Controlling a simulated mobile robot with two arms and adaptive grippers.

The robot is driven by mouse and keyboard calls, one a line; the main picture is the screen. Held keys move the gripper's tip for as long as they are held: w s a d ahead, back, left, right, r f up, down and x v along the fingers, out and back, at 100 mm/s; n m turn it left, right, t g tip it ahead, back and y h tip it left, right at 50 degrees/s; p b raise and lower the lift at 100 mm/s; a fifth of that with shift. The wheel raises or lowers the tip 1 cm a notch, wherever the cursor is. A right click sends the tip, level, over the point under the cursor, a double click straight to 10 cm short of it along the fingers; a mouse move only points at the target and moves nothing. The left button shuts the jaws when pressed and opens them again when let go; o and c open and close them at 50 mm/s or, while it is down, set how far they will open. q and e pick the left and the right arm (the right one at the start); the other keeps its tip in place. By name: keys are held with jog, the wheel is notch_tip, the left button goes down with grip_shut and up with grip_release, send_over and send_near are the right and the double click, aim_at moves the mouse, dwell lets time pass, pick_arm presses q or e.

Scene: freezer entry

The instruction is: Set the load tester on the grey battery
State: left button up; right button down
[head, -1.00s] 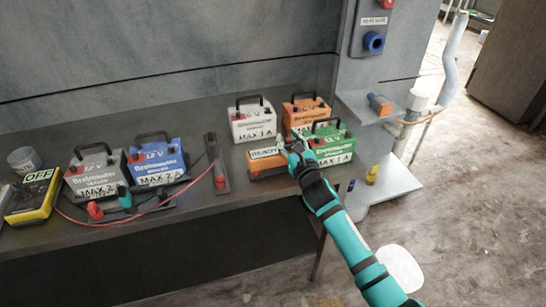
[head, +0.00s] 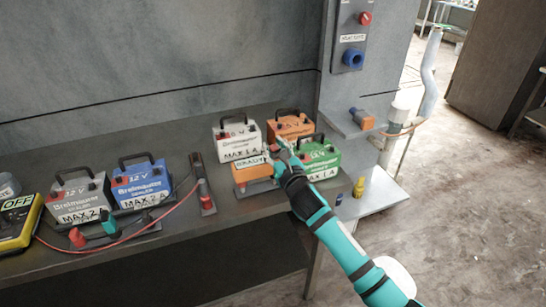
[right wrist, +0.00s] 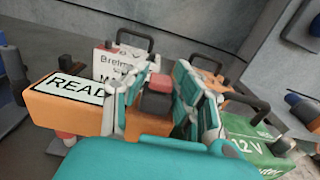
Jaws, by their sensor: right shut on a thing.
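The load tester (head: 255,174) is an orange box with a white label, in front of the white battery in the head view. Its label reads "READ…" in the right wrist view (right wrist: 42,108). My right gripper (head: 279,154) is shut on its dark grip, which shows between the fingers (right wrist: 158,100). The tester appears slightly raised; its underside contact is hard to see. The grey battery (head: 80,200) stands upright at the left of the bench, with a black handle and "MAX 2" on its label. My left gripper is out of view.
A blue battery (head: 142,186) stands right beside the grey one. Red and green clamps with a red cable lie in front. A dark upright tool (head: 203,186) stands mid-bench. White (head: 237,138), orange (head: 291,125) and green (head: 319,158) batteries crowd the gripper. A yellow meter (head: 17,222) reads "OFF".

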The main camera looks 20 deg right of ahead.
jog(key=s+a+r+p, duration=0.1)
jog(key=s+a+r, duration=0.2)
jog(key=s, duration=0.4)
jog(key=s+a+r+p, duration=0.2)
jog(key=s+a+r, duration=0.1)
jog(key=s, duration=0.4)
jog(key=shift+s+a+r, duration=0.15)
jog(key=shift+s+a, duration=0.15)
jog(key=shift+s, duration=0.05)
dwell(0.6)
dwell(0.3)
